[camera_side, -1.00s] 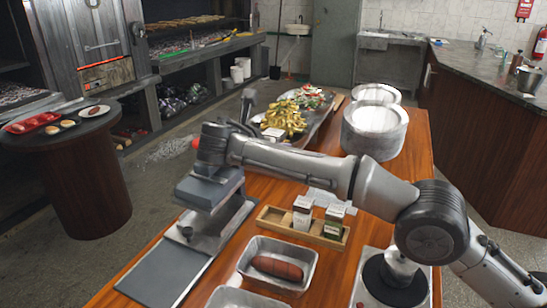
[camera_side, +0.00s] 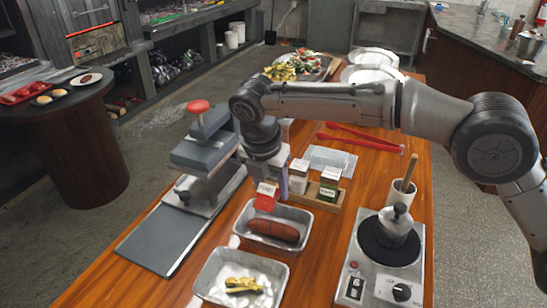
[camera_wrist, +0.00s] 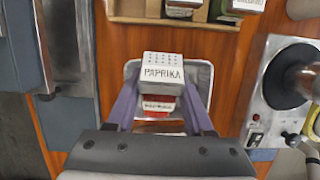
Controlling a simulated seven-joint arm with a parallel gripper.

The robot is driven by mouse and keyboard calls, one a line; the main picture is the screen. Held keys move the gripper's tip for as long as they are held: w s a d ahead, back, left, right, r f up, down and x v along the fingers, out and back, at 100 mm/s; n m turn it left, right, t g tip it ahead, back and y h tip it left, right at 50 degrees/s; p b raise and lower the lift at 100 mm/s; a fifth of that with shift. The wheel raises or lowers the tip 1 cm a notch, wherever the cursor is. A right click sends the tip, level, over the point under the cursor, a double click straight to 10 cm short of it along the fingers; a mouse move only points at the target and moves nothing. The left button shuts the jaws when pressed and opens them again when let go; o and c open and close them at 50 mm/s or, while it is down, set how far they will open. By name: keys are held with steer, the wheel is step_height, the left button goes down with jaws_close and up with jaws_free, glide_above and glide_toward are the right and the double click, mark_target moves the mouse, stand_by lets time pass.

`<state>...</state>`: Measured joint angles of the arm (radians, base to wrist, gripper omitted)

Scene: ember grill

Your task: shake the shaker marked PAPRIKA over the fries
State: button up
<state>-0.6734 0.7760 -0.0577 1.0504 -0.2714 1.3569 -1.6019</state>
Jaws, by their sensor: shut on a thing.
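The shaker marked PAPRIKA (camera_wrist: 164,78) has a white, holed, lettered top and a red body. My gripper (camera_wrist: 158,100) is shut on it, one purple finger on each side. In the side view the shaker (camera_side: 266,197) hangs roughly upright under my gripper (camera_side: 268,180), by the back edge of the metal tray with the sausage (camera_side: 273,231).
A wooden rack (camera_side: 335,207) with two more shakers stands just right of my gripper. A press with a red knob (camera_side: 198,106) stands left. Red tongs (camera_side: 360,139), a hot plate (camera_side: 390,250) and a front tray (camera_side: 212,290) with yellow-green pieces share the table.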

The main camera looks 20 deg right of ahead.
mark_target(266, 208)
steer(key=s+a+g+y, duration=0.1)
steer(key=s+g+y, duration=0.1)
steer(key=s+a+g+y, duration=0.1)
steer(key=s, duration=0.1)
steer(key=shift+a+f, duration=0.1)
steer(key=shift+a, duration=0.25)
steer(key=s+a+r+g+y, duration=0.7)
steer(key=s+a+r, duration=0.3)
steer(key=s+r, duration=0.1)
step_height(266, 208, down, 10)
steer(key=shift+w+y, duration=0.25)
steer(key=shift+y, duration=0.05)
steer(key=shift+r, duration=0.1)
